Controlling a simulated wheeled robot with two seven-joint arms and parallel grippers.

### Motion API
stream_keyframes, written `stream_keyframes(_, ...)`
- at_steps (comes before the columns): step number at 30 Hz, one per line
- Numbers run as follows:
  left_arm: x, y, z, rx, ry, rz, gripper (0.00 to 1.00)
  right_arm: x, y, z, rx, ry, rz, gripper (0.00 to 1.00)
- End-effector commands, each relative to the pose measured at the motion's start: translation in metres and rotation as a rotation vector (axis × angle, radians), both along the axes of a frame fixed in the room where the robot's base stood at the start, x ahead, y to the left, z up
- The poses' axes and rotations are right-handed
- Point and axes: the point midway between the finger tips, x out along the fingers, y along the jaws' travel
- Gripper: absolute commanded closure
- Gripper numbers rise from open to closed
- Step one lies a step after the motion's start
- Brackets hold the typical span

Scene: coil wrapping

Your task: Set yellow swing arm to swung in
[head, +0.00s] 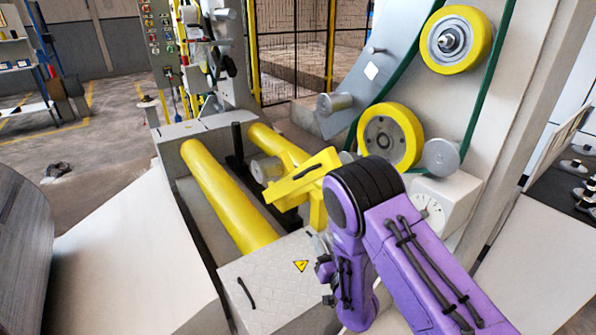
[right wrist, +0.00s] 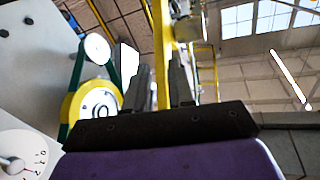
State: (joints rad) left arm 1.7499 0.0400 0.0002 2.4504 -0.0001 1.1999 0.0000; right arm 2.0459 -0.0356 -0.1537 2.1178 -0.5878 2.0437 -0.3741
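The yellow swing arm (head: 300,178) stands at the machine's front right in the head view, a flat bar on a short yellow post. My purple right arm reaches in from the lower right and bends beside the swing arm, covering part of its right end. In the right wrist view, the two dark fingers of my right gripper (right wrist: 163,80) are apart, with a yellow bar (right wrist: 162,35) showing between them. Whether the fingers touch the bar cannot be told. The right fingertips are not clear in the head view. My left gripper is out of view.
A long yellow roller (head: 228,195) lies left of the swing arm. Yellow wheels (head: 391,136) with a green belt stand behind on the grey machine panel. A box with a warning sign (head: 270,285) is in front. A dial (head: 432,210) is at the right.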

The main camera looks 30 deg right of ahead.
Motion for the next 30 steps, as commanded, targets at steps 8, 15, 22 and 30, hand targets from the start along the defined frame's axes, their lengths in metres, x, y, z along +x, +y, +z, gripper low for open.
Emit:
stream_keyframes(8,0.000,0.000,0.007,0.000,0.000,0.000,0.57,0.045,0.003,0.106,-0.036,-0.352,0.076,0.77)
stream_keyframes(15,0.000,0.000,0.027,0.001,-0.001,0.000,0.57,0.088,-0.002,0.128,-0.033,-0.355,0.072,0.77)
stream_keyframes(22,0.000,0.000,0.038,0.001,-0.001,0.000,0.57,0.127,-0.003,0.140,-0.034,-0.350,0.074,0.77)
stream_keyframes(30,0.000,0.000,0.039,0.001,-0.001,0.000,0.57,0.137,-0.003,0.141,-0.034,-0.347,0.074,0.77)
